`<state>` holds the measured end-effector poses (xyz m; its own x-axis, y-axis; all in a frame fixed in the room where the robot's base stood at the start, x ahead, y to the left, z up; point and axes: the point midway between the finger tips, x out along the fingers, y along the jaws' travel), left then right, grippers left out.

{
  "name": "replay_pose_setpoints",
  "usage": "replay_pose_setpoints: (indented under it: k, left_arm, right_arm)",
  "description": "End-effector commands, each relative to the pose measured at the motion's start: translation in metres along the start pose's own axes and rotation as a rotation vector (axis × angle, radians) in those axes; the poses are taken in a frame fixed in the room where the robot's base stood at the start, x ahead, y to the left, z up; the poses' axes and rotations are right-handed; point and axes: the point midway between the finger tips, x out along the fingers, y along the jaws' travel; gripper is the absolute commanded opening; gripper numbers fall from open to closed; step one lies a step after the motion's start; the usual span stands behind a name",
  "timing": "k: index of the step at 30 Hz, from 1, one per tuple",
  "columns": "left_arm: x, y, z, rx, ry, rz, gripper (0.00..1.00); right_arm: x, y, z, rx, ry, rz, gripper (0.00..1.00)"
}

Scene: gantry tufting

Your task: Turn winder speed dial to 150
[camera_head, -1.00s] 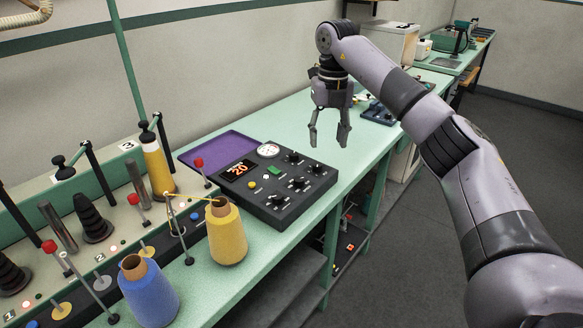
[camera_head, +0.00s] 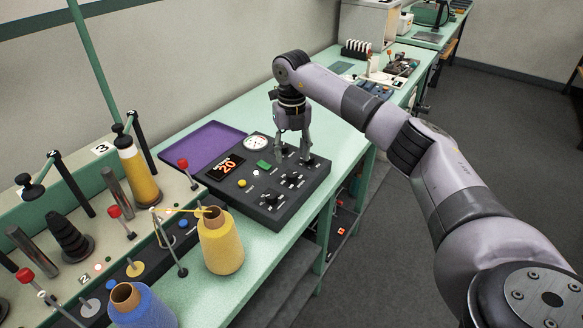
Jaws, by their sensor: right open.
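The dark control box (camera_head: 270,206) sits on the green bench. It carries several black knobs, a round white gauge (camera_head: 256,143), a green button (camera_head: 263,164), a yellow button (camera_head: 242,183) and a display (camera_head: 226,168) with orange digits that seem to read 20. I cannot read the knob labels, so I cannot tell which knob is the speed dial. My right gripper (camera_head: 292,158) is open and points down over the knobs at the box's far right corner. Its fingertips are close to the knobs there; I cannot tell whether they touch. My left gripper is not in view.
A purple tray (camera_head: 187,151) lies behind the box. A yellow yarn cone (camera_head: 221,245) and a blue one (camera_head: 144,308) stand at the front left, beside the winder's spindles and red-topped levers. The bench beyond the box is clear up to the tools at the back.

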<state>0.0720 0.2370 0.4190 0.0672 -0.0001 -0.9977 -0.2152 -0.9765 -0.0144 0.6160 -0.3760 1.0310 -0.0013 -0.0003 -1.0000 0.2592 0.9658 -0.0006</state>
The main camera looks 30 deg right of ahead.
Motion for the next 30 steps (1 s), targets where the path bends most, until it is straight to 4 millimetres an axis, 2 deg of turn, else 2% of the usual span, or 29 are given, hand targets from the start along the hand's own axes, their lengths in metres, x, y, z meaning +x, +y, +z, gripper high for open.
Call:
replay_pose_setpoints:
  k: [6, 12, 23, 30]
  left_arm:
    - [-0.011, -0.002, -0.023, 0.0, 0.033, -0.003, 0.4]
    - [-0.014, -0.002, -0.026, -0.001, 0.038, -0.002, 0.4]
    - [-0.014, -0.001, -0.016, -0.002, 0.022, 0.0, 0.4]
    - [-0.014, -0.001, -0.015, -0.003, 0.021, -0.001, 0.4]
  right_arm:
    - [0.042, 0.0, -0.001, -0.001, 0.003, -0.001, 0.47]
    - [0.063, 0.0, -0.001, 0.0, 0.002, 0.0, 0.47]
    - [0.069, 0.0, 0.0, -0.001, 0.0, 0.0, 0.47]
    - [0.068, 0.0, 0.0, -0.001, 0.0, 0.0, 0.31]
